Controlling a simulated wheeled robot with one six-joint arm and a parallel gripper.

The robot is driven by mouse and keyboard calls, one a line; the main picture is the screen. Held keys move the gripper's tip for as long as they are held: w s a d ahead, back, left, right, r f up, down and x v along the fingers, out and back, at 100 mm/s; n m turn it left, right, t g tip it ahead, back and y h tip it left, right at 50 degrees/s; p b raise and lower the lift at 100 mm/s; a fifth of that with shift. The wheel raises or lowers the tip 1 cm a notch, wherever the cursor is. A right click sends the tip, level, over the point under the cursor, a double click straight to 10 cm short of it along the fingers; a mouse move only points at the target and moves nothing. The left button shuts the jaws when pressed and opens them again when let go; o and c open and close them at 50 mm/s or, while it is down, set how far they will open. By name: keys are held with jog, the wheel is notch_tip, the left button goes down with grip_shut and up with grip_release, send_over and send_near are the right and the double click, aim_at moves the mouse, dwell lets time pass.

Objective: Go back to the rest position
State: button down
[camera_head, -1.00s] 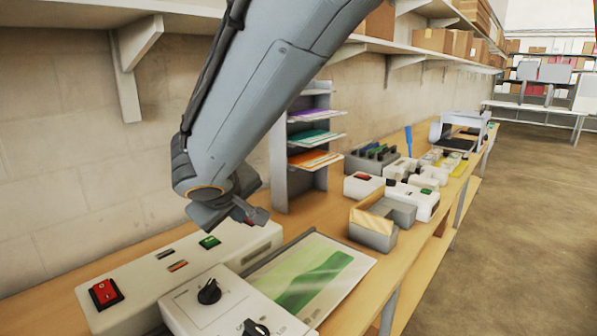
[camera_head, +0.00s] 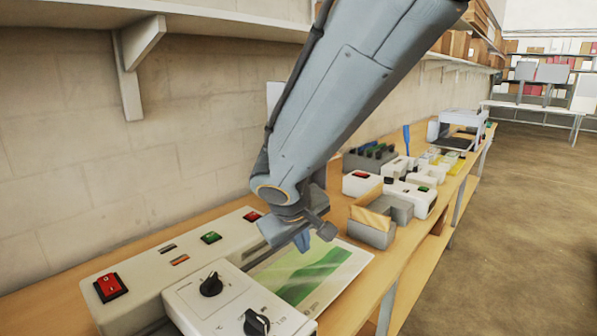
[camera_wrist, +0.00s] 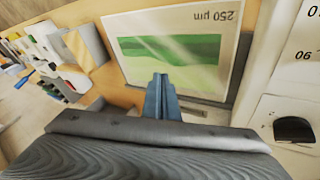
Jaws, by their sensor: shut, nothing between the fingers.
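My gripper (camera_head: 303,240) is shut and empty. In the head view it hangs above the laminator's back end, over the green-patterned sheet. In the wrist view its closed fingers (camera_wrist: 161,98) point at the near edge of the sheet (camera_wrist: 180,50), which is marked "250 µm". The sheet also shows in the head view (camera_head: 318,279), partly hidden by my gripper. The white laminator (camera_head: 180,262) lies to the left, with a red switch, a green button and black knobs.
A grey tray with a wooden-coloured part (camera_head: 372,228) stands right of the sheet. White boxes with buttons (camera_head: 408,195) and a dark rack (camera_head: 368,160) stand farther along the bench. A wall shelf (camera_head: 200,20) runs above. The floor (camera_head: 520,220) at right is clear.

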jog(key=s+d+f+m+g, duration=0.1)
jog(key=s+d+f+m, duration=0.1)
jog(key=d, duration=0.4)
jog(key=s+d+f+m+g+y, duration=0.1)
jog(key=s+d+f+m+g, duration=0.1)
jog(key=s+d+f, duration=0.2)
jog(key=s+d+f+m+g, duration=0.1)
jog(key=s+d+f+m, duration=0.1)
jog(key=s+d, duration=0.5)
jog(key=shift+d+f+m+g+y+b, duration=0.3)
jog(key=shift+d+f+m+g, duration=0.1)
jog(key=shift+d+f, duration=0.4)
